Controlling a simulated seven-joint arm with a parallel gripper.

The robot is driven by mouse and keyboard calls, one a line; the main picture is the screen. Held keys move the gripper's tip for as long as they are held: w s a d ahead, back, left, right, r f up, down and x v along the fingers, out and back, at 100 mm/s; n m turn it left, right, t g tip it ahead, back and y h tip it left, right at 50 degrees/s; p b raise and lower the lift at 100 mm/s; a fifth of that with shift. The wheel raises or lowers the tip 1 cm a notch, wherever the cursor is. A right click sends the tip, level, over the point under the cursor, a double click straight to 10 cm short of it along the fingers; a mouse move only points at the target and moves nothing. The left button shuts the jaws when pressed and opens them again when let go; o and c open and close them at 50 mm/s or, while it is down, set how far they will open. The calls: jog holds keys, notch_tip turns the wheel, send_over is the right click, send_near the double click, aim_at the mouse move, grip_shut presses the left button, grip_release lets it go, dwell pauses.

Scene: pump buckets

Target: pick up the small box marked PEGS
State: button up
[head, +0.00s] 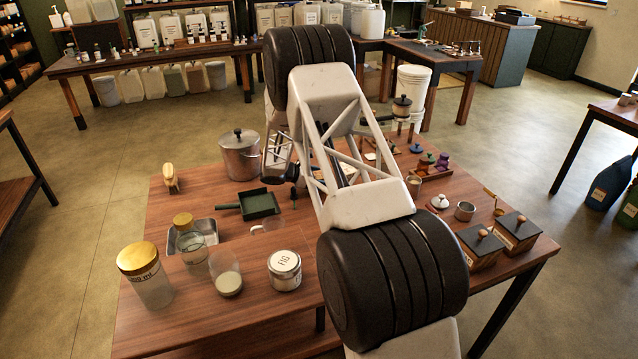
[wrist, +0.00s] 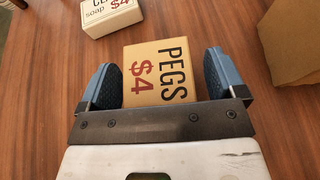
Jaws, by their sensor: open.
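The small tan box marked PEGS (wrist: 150,72), with a red $4 on it, rests on the brown wooden surface in the wrist view. My gripper (wrist: 161,75) is open, with one blue finger pad on each side of the box in the picture. A narrow gap shows at each side, so the pads look apart from it. How far the fingertips reach down beside the box I cannot tell. I cannot make out the box in the head view, where my arm covers the middle of the table.
In the wrist view, a white soap box (wrist: 110,14) lies beyond the PEGS box, and a larger brown box (wrist: 298,45) stands at right. In the head view, the wooden table (head: 165,215) holds a pot (head: 240,160), a FIG jar (head: 285,271) and two lidded wooden boxes (head: 514,236).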

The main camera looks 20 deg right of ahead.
jog(key=shift+c, duration=0.3)
jog(key=c, duration=0.9)
jog(key=shift+r, duration=0.1)
jog(key=shift+c, duration=0.2)
notch_tip(320, 180, up, 18)
dwell(0.6)
